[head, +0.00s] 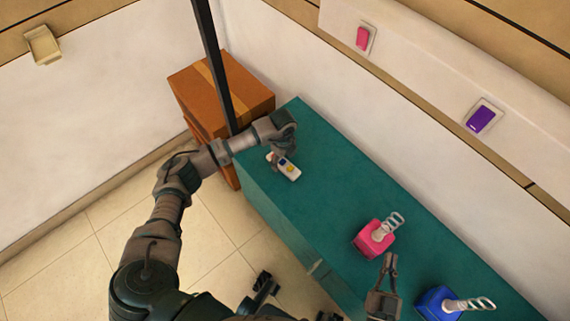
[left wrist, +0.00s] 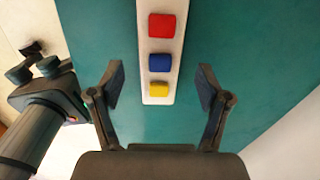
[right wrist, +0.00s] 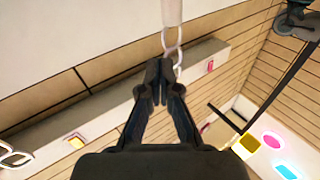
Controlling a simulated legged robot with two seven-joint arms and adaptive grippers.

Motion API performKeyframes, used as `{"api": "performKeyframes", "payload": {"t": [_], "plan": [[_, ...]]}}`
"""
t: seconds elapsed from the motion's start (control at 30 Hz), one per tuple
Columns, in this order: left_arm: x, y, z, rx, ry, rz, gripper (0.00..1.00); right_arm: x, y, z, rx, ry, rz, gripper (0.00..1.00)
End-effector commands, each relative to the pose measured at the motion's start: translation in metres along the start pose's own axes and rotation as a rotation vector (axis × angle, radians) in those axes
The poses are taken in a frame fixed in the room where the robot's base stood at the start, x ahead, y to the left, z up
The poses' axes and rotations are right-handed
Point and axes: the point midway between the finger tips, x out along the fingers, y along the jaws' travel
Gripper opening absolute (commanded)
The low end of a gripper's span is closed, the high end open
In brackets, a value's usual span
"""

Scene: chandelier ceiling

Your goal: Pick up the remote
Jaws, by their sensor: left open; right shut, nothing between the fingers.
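The remote (head: 291,171) is a white bar with red, blue and yellow buttons, lying on the teal cabinet top (head: 335,190) near its far left end. In the left wrist view the remote (left wrist: 158,95) lies between my open fingers, with a gap on both sides. My left gripper (head: 280,158) is over the remote and hides part of it in the head view; its fingers (left wrist: 163,85) touch nothing that I can see. My right gripper (head: 389,262) is shut and empty, pointing up near the pink box; its closed fingertips (right wrist: 158,75) also show in the right wrist view.
Wall switches, pink (head: 362,38) and purple (head: 481,119), are behind.

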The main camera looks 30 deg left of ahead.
Motion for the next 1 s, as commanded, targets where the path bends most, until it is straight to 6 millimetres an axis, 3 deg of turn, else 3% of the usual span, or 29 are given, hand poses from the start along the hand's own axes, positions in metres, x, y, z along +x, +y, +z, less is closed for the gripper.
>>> {"api": "performKeyframes", "payload": {"t": [0.03, 0.13, 0.47, 0.7, 0.77, 1.0], "plan": [[0.013, 0.001, 0.001, 0.000, 0.002, 0.005, 0.77, 0.000, -0.001, -0.001, 0.004, 0.042, -0.002, 0.00], [0.024, 0.001, 0.001, 0.000, 0.001, 0.004, 0.77, 0.000, -0.003, -0.013, 0.008, 0.120, -0.006, 0.00], [0.026, 0.000, 0.001, 0.001, -0.001, -0.001, 0.77, -0.001, -0.004, -0.023, 0.011, 0.174, -0.008, 0.00], [0.026, 0.000, 0.000, 0.001, 0.000, -0.001, 0.20, 0.001, -0.003, -0.021, 0.011, 0.167, -0.008, 0.00], [0.027, 0.000, 0.000, 0.001, 0.000, -0.001, 0.07, 0.001, -0.003, -0.020, 0.011, 0.167, -0.008, 0.00], [0.026, 0.000, 0.001, 0.001, 0.000, -0.001, 0.07, 0.001, -0.004, -0.020, 0.011, 0.166, -0.008, 0.00]]}}
